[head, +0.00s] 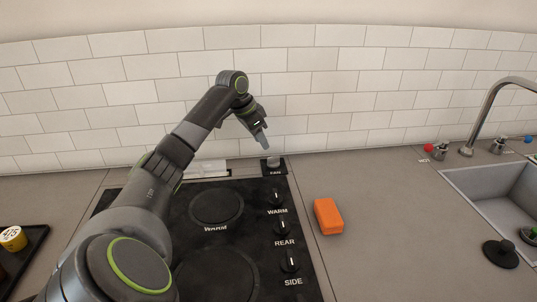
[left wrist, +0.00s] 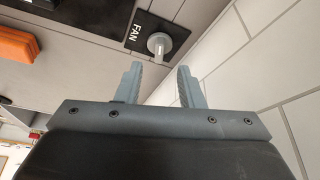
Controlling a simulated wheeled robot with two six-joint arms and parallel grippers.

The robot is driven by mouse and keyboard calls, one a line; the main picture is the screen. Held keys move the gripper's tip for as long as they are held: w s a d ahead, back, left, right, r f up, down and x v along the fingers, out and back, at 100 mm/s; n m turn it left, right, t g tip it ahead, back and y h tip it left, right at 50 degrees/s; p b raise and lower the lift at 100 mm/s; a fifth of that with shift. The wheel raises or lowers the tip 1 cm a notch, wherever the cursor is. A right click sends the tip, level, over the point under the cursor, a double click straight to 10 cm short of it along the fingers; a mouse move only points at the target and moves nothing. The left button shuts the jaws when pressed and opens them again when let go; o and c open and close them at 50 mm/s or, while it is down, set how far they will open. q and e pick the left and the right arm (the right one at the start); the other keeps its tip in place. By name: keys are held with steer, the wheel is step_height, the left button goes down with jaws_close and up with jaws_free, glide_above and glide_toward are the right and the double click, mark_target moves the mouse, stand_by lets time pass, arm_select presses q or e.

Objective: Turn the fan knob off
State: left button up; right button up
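The fan knob (head: 273,162) is a small light-grey knob on a black plate marked FAN, at the back right of the cooktop by the tiled wall. It also shows in the left wrist view (left wrist: 159,43), standing out from its plate. My left gripper (head: 264,142) is above the knob in the head view, pointing down. In the left wrist view its two fingers (left wrist: 160,80) are apart with nothing between them, and the knob lies beyond their tips, roughly in line with the gap. The fingers do not appear to touch it. My right gripper is not in view.
The black cooktop (head: 180,240) has several black knobs along its right side, marked WARM, REAR and SIDE. An orange block (head: 328,216) lies on the counter to the right. A sink (head: 490,190) with a faucet (head: 485,110) is farther right. The tiled wall (head: 330,85) stands close behind the fan knob.

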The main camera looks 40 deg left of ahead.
mark_target(270, 158)
arm_select(q)
steer(key=x, duration=0.8)
steer(key=shift+r, duration=0.1)
steer(key=shift+c, duration=0.3)
jaws_close()
